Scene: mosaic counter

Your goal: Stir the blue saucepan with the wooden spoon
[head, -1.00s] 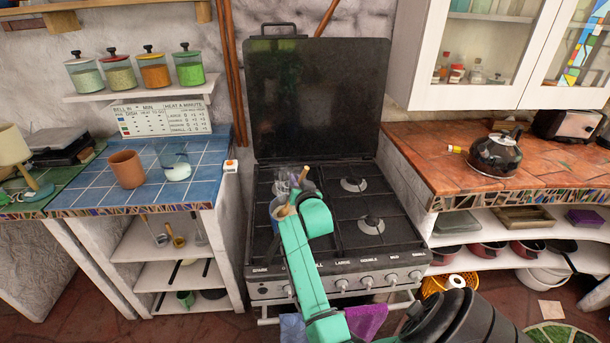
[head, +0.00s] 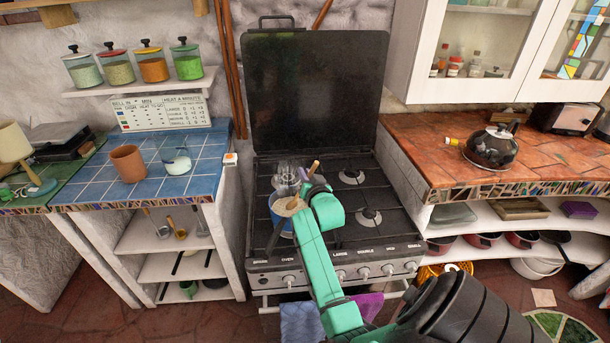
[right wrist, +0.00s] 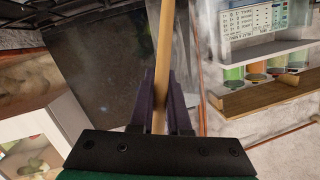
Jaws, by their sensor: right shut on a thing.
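The blue saucepan (head: 273,214) stands on the front left burner of the stove, with pale contents showing inside and a dark handle toward the front. My right gripper (head: 306,188) is above the pan's right side, shut on the wooden spoon (head: 314,167). The spoon's handle rises tilted above the fingers. In the right wrist view the spoon (right wrist: 163,45) runs between the two dark fingers of my gripper (right wrist: 160,105). My arm covers part of the pan. I cannot clearly see the spoon's lower end. My left gripper is not in view.
A clear glass vessel (head: 287,176) stands just behind the saucepan. The stove's raised lid (head: 315,95) backs the burners, and the right burners (head: 366,218) are empty. A kettle (head: 491,148) sits on the right counter. A clay pot (head: 127,163) stands on the blue tiles.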

